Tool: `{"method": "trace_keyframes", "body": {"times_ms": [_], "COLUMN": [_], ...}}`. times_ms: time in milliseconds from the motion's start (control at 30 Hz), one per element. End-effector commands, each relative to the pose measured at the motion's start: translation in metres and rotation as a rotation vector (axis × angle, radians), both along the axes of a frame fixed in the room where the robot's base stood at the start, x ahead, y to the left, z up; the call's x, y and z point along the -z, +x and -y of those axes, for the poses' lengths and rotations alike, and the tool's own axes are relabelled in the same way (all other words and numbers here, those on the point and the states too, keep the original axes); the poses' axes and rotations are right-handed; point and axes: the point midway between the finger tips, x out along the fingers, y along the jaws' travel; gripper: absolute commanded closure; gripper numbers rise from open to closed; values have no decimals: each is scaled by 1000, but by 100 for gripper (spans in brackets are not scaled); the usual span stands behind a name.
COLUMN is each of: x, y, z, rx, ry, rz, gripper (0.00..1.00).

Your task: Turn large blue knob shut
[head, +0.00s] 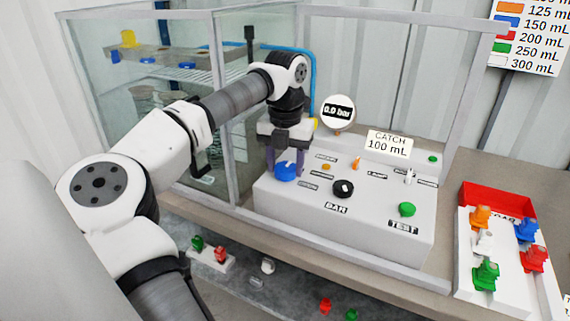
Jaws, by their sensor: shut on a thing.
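The large blue knob (285,173) sits at the left end of the top of the white control panel (300,224). My gripper (285,163) reaches down over it from above, with a finger on either side, shut on the knob. The fingers hide part of the knob's sides. I cannot tell the knob's turn angle.
The panel also carries a black knob (343,189), a green knob (407,209) and small switches. A gauge (338,112) reads 0.0 bar behind it. A glass tank stands to the left. A tray (548,290) of coloured nozzles lies at the right.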

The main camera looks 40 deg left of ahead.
Motion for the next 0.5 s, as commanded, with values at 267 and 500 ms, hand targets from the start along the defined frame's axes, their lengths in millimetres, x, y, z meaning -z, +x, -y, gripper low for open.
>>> {"method": "trace_keyframes", "body": {"times_ms": [267, 500], "x": [-1, -2], "y": [1, 1], "z": [0, 0], "rx": [-61, -69], "ry": [3, 2], "rz": [3, 5], "gripper": [75, 75]}}
